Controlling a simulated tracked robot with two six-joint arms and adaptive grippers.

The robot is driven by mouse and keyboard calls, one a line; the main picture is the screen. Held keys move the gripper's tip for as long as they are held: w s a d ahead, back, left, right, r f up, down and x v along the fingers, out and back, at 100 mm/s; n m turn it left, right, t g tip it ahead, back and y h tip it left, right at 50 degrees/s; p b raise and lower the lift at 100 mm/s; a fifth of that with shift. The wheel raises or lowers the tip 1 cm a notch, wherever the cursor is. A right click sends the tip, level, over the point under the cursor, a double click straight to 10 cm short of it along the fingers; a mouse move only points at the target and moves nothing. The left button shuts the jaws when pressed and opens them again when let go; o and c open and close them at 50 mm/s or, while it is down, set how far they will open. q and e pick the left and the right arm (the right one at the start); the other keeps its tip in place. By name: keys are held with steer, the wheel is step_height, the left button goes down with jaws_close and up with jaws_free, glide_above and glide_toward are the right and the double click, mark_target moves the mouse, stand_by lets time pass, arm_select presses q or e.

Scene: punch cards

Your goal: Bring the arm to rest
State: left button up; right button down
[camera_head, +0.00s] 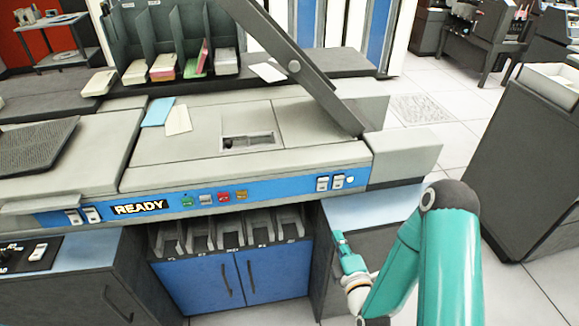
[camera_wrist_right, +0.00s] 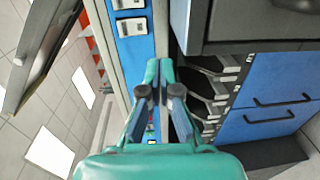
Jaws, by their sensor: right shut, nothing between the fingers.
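My right arm comes in from the lower right in the head view, teal with a dark elbow. My right gripper (camera_head: 341,243) hangs in front of the machine's right end, below its blue control strip. In the right wrist view the gripper's teal fingers (camera_wrist_right: 159,72) are together with nothing between them. It points along the machine's front, with the blue strip and its white switches to one side and the dark card pockets to the other. My left gripper is in neither view.
The card machine (camera_head: 155,196) has a READY sign, coloured buttons and a raised grey lid (camera_head: 300,70). Below are card pockets (camera_head: 240,228) and blue cabinet doors (camera_head: 215,283). A dark cabinet (camera_head: 525,170) stands at the right. Tiled floor (camera_head: 455,140) lies free between.

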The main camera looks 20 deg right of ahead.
steer(key=w+a+r+n+y+p, duration=0.1)
steer(key=w+a+r+y+p, duration=0.15)
steer(key=a, duration=0.35)
steer(key=s+a+f+m+g+y, duration=0.3)
steer(key=a+f+g+y, duration=0.15)
steer(key=a+f, duration=0.4)
steer(key=s+a+f+m+g, duration=0.2)
steer(key=s+f+m+g, duration=0.2)
steer(key=s+m+g, duration=0.2)
steer(key=s+a+f+m+g, duration=0.3)
steer(key=s+f+m+g, duration=0.1)
steer(key=s+m, duration=0.5)
steer(key=shift+s+a+f+m+g+y+p, duration=0.2)
steer(key=shift+s+m+g+y+p, duration=0.25)
steer(key=shift+s+g, duration=0.35)
